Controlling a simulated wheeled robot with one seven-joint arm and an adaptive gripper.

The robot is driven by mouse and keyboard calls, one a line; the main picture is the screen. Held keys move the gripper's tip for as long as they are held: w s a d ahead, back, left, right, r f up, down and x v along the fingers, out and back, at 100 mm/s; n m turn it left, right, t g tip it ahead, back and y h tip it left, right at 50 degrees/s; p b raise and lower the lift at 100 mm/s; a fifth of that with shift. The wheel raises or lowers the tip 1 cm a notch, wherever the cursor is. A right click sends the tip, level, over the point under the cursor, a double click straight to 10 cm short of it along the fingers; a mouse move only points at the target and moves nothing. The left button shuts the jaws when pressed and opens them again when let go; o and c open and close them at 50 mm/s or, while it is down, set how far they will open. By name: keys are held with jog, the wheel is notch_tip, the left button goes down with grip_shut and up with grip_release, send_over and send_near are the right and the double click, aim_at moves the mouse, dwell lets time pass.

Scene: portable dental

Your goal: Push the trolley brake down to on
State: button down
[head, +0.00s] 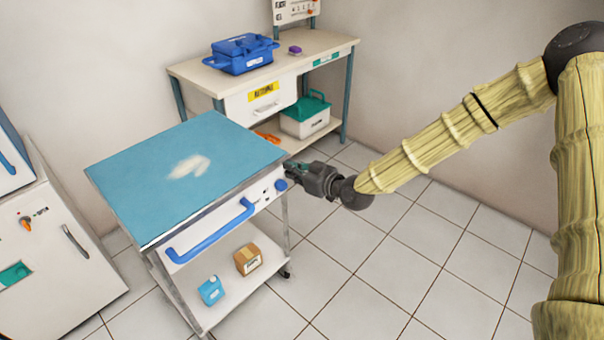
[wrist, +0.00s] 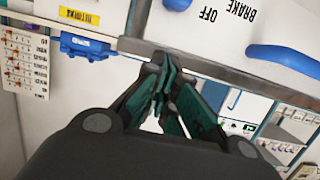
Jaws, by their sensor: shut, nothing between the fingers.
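The trolley (head: 170,215) has a blue top and a white front panel. A small blue knob (head: 281,185), which looks like the brake lever, sits at the panel's right end. In the wrist view, a blue part (wrist: 177,4) is cut off by the top edge, near the upside-down words OFF and BRAKE. My gripper (head: 291,166) is at the trolley's right front corner, just beside and slightly above the knob. In the wrist view, its green-padded fingers (wrist: 163,62) are shut and empty, close to the panel's edge. I cannot tell whether they touch it.
A long blue handle (head: 212,235) runs along the trolley's front. A bench (head: 188,68) with a blue case (head: 240,55) stands behind. The tiled floor at right is clear.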

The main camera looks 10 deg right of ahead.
aim_at(285, 188)
jog(key=x, duration=0.3)
jog(key=shift+w+a+f, duration=0.1)
jog(key=shift+f, duration=1.9)
jog(key=shift+f+b, duration=1.25)
jog(key=shift+f, duration=1.15)
